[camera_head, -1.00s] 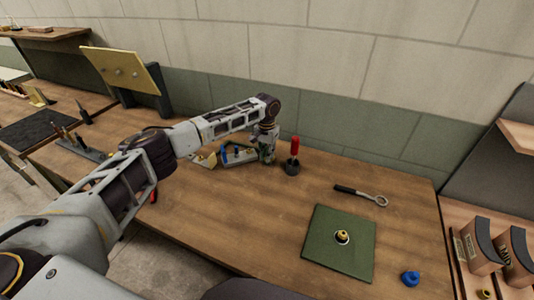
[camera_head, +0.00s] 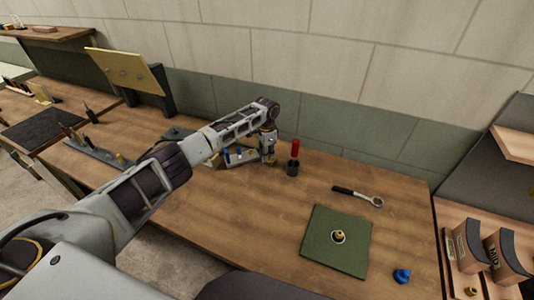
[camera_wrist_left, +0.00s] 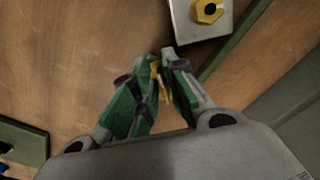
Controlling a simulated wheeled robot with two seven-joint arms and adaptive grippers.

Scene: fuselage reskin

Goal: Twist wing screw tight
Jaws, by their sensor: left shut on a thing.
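My left gripper (camera_head: 268,158) is at the back of the wooden table, pointing down beside a small grey fixture (camera_head: 243,157) with a blue part on it. In the left wrist view its green-padded fingers (camera_wrist_left: 160,72) are closed on a small gold piece, which looks like the wing screw (camera_wrist_left: 162,84). The fingers hide much of it, so I cannot tell how deep it is seated. A grey block (camera_wrist_left: 190,30) with a gold hex fitting (camera_wrist_left: 208,10) lies just beyond the fingertips. My right gripper is out of view.
A dark cup with a red-handled tool (camera_head: 294,152) stands just right of the gripper. A ratchet wrench (camera_head: 358,196), a green mat (camera_head: 325,255) with a gold-topped round part (camera_head: 338,236), and a blue knob (camera_head: 402,276) are farther right. The table's front middle is clear.

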